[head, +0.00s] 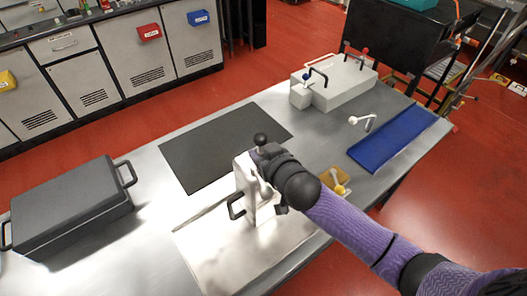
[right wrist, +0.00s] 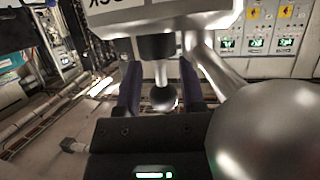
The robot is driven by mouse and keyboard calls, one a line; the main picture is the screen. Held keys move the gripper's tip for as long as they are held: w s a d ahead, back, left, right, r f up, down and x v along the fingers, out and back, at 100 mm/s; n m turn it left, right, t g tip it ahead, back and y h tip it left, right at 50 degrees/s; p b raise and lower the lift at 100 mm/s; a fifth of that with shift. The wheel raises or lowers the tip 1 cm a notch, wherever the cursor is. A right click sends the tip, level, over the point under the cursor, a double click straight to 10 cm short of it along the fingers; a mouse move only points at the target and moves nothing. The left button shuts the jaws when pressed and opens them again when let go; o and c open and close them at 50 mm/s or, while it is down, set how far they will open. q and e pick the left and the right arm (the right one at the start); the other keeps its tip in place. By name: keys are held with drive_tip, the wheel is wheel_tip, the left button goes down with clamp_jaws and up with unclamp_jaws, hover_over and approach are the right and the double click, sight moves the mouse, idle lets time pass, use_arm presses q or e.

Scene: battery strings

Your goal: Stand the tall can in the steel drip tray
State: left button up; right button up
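I cannot make out a tall can in either view. A bright steel sheet or shallow tray (head: 215,255) lies at the table's front; I cannot tell if it is the drip tray. My right gripper (head: 262,165) is over it, at a white block (head: 246,187) with a black knob and handle, and largely hidden by my wrist. In the right wrist view, a shiny ball on a stem (right wrist: 163,97) shows between two dark purple upright shapes, below a white lettered body (right wrist: 160,15). I cannot tell whether the gripper holds anything. My left gripper is out of view.
A dark case (head: 70,210) with handles stands at the left. A black mat (head: 222,147) lies clear in the middle. A white box with levers (head: 340,82) stands at the back right, near a blue mat (head: 393,137). A yellow block (head: 333,180) lies beside my arm.

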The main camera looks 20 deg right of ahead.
drive_tip(key=shift+s+r, duration=0.25)
drive_tip(key=shift+s, duration=0.05)
drive_tip(key=p+v, duration=0.2)
drive_tip(key=v, duration=0.9)
drive_tip(key=s+d+f+g+h, duration=0.15)
drive_tip(key=s+f, duration=0.25)
drive_tip(key=f, duration=0.5)
drive_tip(key=s+d+f+g, duration=0.2)
drive_tip(key=s+f+g, duration=0.1)
drive_tip(key=f, duration=0.6)
drive_tip(key=s+d+f+g+h, duration=0.1)
drive_tip(key=s+d+f+g, duration=0.2)
drive_tip(key=f, duration=0.6)
drive_tip(key=s+a+f+g, duration=0.1)
drive_tip(key=s+f, duration=0.3)
drive_tip(key=s, duration=0.6)
drive_tip(key=s+a+f+g, duration=0.2)
drive_tip(key=s+f, duration=0.3)
drive_tip(key=s, duration=0.5)
drive_tip(key=shift+a+n+g, duration=0.25)
drive_tip(key=shift+n+g, duration=0.15)
drive_tip(key=shift+g, duration=0.45)
